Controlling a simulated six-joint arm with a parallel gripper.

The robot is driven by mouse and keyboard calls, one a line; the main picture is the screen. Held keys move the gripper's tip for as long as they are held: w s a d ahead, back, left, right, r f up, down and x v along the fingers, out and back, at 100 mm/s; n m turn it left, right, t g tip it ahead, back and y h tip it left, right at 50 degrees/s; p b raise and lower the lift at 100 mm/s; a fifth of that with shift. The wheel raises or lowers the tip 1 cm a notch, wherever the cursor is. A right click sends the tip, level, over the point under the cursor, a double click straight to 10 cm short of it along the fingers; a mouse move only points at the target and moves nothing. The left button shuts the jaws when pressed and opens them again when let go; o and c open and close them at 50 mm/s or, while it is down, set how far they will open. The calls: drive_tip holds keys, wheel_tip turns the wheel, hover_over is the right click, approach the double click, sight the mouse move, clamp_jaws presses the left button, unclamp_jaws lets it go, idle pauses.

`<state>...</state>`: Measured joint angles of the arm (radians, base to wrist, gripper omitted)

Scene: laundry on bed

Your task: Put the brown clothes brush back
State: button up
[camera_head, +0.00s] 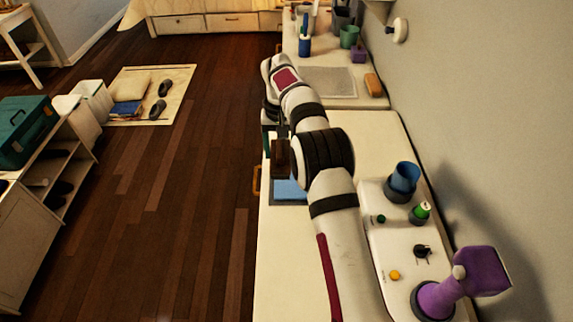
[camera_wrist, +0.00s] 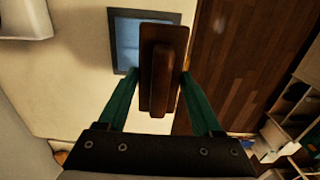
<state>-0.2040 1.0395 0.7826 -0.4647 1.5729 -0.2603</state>
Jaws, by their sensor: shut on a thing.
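The brown clothes brush (camera_wrist: 163,62) is in the middle of the wrist view, between the two green fingers of my gripper (camera_wrist: 159,76). My gripper is shut on it. In the head view the brush (camera_head: 281,158) shows as a dark brown block left of my arm. A dark-rimmed tray with a blue inside (camera_head: 289,192) lies on the counter near the brush. In the wrist view the tray (camera_wrist: 126,42) is partly hidden behind the brush. The brush appears held above the counter, overlapping the tray's right side in that view; the height gap is hard to judge.
A white panel (camera_head: 400,250) with a blue cup (camera_head: 404,178), knobs and a purple device (camera_head: 460,280) stands right of my arm. The far counter holds cups, a grey mat (camera_head: 328,82) and an orange block (camera_head: 374,85). Open wooden floor (camera_head: 180,220) lies left of the counter edge.

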drive_tip(key=s+n, duration=0.4)
drive_tip(key=s, duration=1.4)
drive_tip(key=f, duration=0.6)
drive_tip(key=s+d+f, duration=0.1)
drive_tip(key=f, duration=0.2)
drive_tip(key=shift+f, duration=0.2)
drive_tip(key=shift+f, duration=0.1)
drive_tip(key=o, duration=1.5)
drive_tip(key=shift+c, duration=0.2)
